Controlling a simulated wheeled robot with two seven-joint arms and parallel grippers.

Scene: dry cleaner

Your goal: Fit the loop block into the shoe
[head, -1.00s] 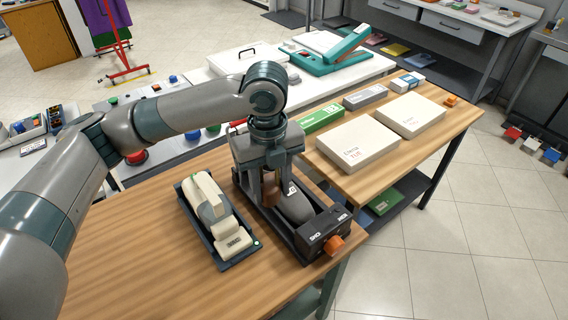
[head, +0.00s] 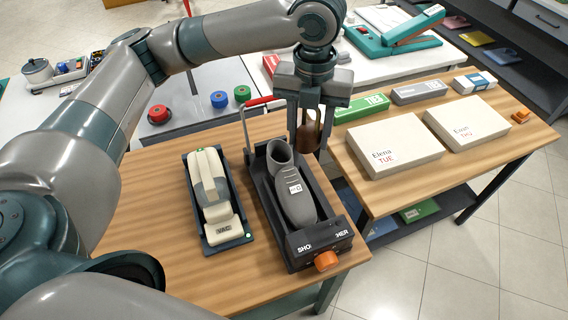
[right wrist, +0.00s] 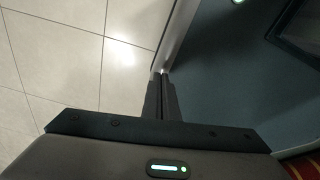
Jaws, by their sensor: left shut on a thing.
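The grey shoe (head: 293,197) lies in the dark shoe stretcher (head: 321,245), its round collar opening (head: 280,154) at the far end and its toe toward the orange knob. My left gripper (head: 308,140) points down just right of the collar. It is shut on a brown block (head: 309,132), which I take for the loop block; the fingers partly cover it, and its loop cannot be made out. The block appears outside the shoe. My right gripper (right wrist: 160,76) shows only in the right wrist view, its fingers together with nothing visible between them, near a dark panel and floor tiles.
A dark tray with a cream vacuum (head: 214,190) sits left of the stretcher. A red-handled lever (head: 258,101) rises at the stretcher's far left. White boxes (head: 395,145) stand on the table to the right. The wooden table is clear at front left.

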